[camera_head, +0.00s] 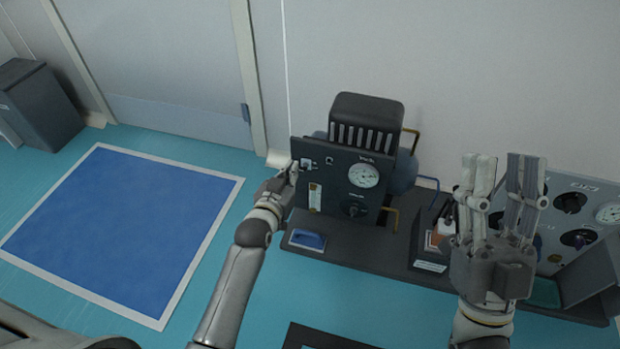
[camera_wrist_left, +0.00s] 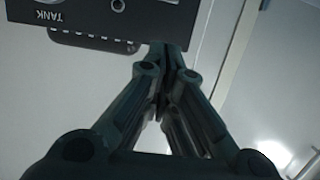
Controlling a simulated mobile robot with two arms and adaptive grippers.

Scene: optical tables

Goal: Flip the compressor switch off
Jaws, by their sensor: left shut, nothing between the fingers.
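The compressor has a dark front panel (camera_head: 335,192) with a round gauge (camera_head: 364,175), a knob (camera_head: 355,209) and a small switch plate (camera_head: 307,163) at its upper left. My left gripper (camera_head: 293,170) is shut and empty at the panel's left edge, close beside the switch plate. I cannot tell whether it touches, or which way the switch points. In the left wrist view the shut fingers (camera_wrist_left: 166,60) reach the lower edge of the dark panel (camera_wrist_left: 90,22), which shows an upside-down TANK label. My right gripper (camera_head: 503,170) is raised, open and empty.
The compressor stands on a dark bench (camera_head: 385,247) against the wall. A second panel with dials (camera_head: 575,215) stands at the right. A blue floor mat (camera_head: 115,230) is clear at the left.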

